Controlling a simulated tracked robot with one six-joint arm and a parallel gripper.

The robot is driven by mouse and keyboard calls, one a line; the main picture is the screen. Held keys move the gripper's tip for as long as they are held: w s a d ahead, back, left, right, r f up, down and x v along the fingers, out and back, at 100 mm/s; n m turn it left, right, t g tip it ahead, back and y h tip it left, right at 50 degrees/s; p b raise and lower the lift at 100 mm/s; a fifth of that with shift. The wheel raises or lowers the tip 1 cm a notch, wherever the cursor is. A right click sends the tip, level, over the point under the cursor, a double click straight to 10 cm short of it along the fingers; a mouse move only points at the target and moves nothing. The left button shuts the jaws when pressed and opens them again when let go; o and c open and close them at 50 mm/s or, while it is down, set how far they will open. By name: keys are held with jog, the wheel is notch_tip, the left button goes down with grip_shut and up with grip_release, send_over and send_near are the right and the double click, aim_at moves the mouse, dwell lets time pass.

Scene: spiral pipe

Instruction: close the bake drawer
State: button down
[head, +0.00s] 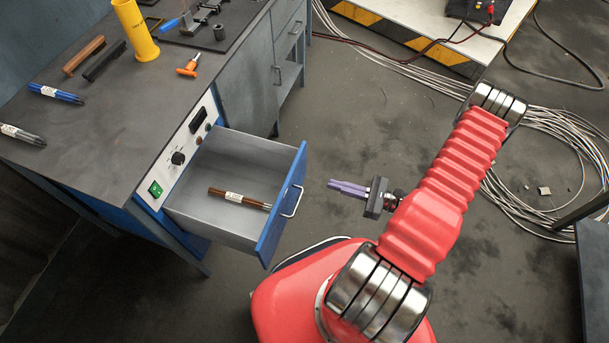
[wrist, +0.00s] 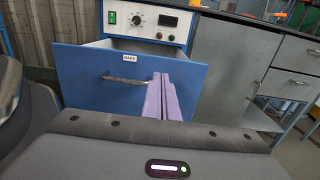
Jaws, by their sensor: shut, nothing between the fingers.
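The bake drawer (head: 219,195) is pulled out from the blue-framed bench in the head view, with grey inner walls and a blue front. A brown rod-like bundle with a white label (head: 238,198) lies inside it. The drawer's blue front (wrist: 130,88) faces me in the wrist view, with a BAKE label and a metal handle (wrist: 125,80). The handle also shows in the head view (head: 292,201). My gripper (head: 330,184) has purple fingers, shut and empty, right of the drawer front with a gap between them. In the wrist view the fingers (wrist: 160,80) overlap the handle's right end.
A control panel (head: 177,157) with a green switch and a knob sits above the drawer. A yellow cylinder (head: 135,30), bundles and tools stand on the bench top. Grey cabinets (head: 248,85) adjoin it. Cables (head: 550,150) lie on the floor at right.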

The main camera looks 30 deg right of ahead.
aim_at(294, 172)
jog(key=shift+x, duration=5.55)
jog(key=shift+w+a+f, duration=0.1)
jog(key=shift+w, duration=0.05)
